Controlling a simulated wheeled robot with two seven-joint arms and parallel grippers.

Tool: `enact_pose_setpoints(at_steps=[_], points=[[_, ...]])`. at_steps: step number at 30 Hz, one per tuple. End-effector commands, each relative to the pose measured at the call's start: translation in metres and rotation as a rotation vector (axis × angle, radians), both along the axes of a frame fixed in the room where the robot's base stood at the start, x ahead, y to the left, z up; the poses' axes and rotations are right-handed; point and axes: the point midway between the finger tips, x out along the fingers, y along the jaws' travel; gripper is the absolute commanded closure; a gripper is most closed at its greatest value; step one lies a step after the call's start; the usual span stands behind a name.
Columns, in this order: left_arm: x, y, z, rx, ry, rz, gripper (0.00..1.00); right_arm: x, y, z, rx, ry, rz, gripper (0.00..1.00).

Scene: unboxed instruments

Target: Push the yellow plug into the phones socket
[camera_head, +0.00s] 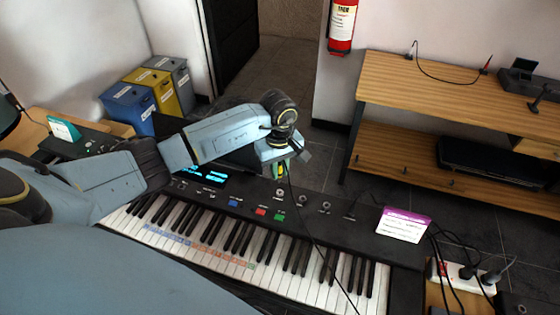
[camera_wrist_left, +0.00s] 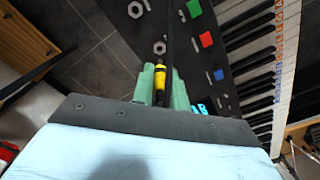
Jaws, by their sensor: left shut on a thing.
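The yellow plug (camera_head: 281,171) is small and partly hidden by my left gripper (camera_head: 280,167) in the head view. In the left wrist view, the plug (camera_wrist_left: 160,76) sits between the green fingertips of my left gripper (camera_wrist_left: 161,88), which is shut on it. A dark cable shows beside the plug in both views. Several round sockets (camera_head: 302,201) line the black keyboard panel; their labels are too small to read, so I cannot tell which is phones. My right gripper is not in view.
The keyboard's keys (camera_head: 230,243) run along the front. A purple-and-white card (camera_head: 403,225) lies at the panel's right, near a power strip (camera_head: 462,272) with cables. A wooden shelf (camera_head: 440,85) stands at back right. Blue, yellow and grey bins (camera_head: 157,90) stand at back left.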

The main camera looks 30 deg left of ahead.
Motion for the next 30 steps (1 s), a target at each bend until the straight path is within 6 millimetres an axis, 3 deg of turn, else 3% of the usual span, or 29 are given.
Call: enact_pose_setpoints(at_steps=[18,30], points=[[0.0,-0.001,-0.047,-0.001,0.001,-0.003,1.0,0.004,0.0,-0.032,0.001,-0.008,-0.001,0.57],[0.0,0.0,-0.052,0.0,0.0,-0.004,1.0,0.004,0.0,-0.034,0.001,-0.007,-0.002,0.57]])
